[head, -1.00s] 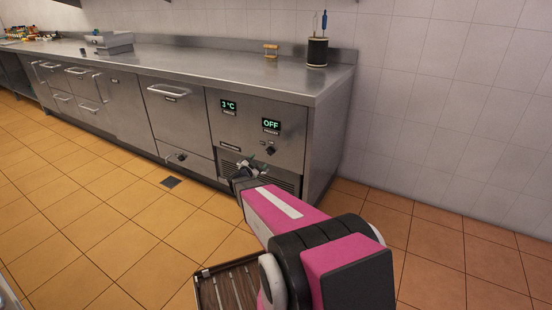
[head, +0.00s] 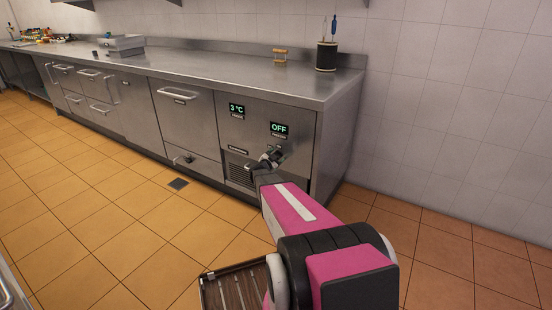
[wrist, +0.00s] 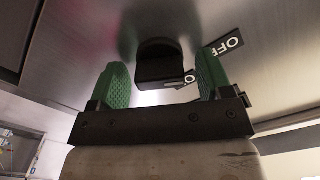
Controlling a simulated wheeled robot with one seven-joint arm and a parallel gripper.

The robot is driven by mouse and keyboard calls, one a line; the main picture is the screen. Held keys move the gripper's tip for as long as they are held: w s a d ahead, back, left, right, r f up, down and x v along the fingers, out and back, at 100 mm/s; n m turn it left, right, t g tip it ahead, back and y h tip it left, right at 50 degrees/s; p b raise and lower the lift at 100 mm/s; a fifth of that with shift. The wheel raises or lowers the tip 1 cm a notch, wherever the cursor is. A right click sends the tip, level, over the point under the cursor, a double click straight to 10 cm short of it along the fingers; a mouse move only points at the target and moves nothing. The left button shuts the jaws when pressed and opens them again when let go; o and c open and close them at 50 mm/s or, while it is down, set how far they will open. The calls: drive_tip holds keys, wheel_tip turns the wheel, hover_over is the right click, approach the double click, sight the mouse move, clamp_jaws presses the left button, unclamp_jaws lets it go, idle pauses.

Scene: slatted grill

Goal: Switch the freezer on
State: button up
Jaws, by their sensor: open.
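The freezer panel (head: 255,128) is on the steel counter's right end. Its displays read "3 °C" (head: 237,109) and a green "OFF" (head: 279,129). In the wrist view a black knob (wrist: 160,63) stands out from the panel, beside an "OFF" label (wrist: 229,42) and a partly hidden second label (wrist: 188,79). My gripper (wrist: 160,82) is open, its green fingers on either side of the knob. I cannot tell whether they touch it. In the head view my gripper (head: 272,158) is at the panel below the "OFF" display and hides the knob.
The steel counter (head: 215,76) runs along the wall with drawers and doors. A black container (head: 326,56) with utensils stands on its right end. A slatted grill (head: 237,287) is low in front, beside my arm. The tiled floor (head: 110,195) is open to the left.

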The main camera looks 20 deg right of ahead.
drive_tip(key=c, duration=0.9)
drive_tip(key=m, duration=1.1)
drive_tip(key=shift+m, duration=0.4)
drive_tip(key=shift+f, duration=0.1)
drive_tip(key=o, duration=0.9)
